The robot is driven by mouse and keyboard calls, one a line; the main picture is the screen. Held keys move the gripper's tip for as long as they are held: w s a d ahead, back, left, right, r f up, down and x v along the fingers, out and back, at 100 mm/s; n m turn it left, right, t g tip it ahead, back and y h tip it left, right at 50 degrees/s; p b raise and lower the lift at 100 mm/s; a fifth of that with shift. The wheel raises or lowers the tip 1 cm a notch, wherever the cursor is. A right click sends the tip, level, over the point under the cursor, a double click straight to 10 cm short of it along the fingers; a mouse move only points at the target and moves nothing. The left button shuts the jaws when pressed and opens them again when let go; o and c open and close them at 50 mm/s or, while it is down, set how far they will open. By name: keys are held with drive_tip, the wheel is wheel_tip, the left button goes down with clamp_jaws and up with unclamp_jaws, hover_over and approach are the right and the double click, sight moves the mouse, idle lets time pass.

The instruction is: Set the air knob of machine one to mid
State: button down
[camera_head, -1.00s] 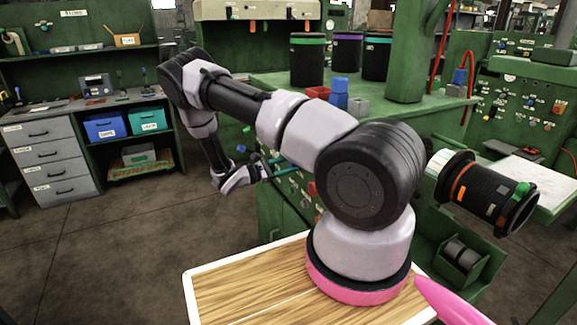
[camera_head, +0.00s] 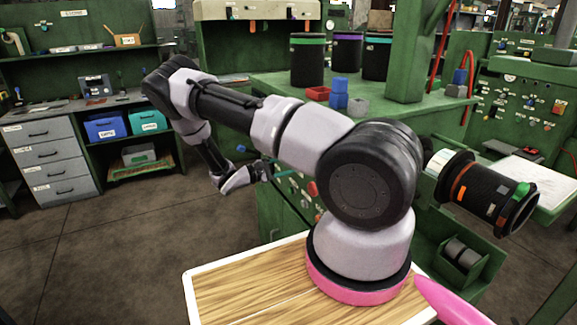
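A green machine (camera_head: 272,205) stands in the middle behind my arm, with a control panel on its front. A red button (camera_head: 312,189) and a few small controls show on that panel, but my arm covers much of it. I cannot tell which control is the air knob, or read any setting. My gripper (camera_head: 268,172) is at the left edge of this panel, small and dark, partly merged with the panel behind it. Whether its fingers are open or shut, or touch a control, cannot be seen.
Another green machine (camera_head: 515,100) with several knobs is at the right. A workbench (camera_head: 85,100) with drawers is at the left. The floor between is clear.

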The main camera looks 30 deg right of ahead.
drive_tip(key=shift+c, duration=1.6)
unclamp_jaws()
drive_tip(key=shift+a, duration=0.15)
drive_tip(key=a, duration=1)
drive_tip(key=shift+s+a, duration=0.2)
drive_tip(key=shift+a, duration=0.1)
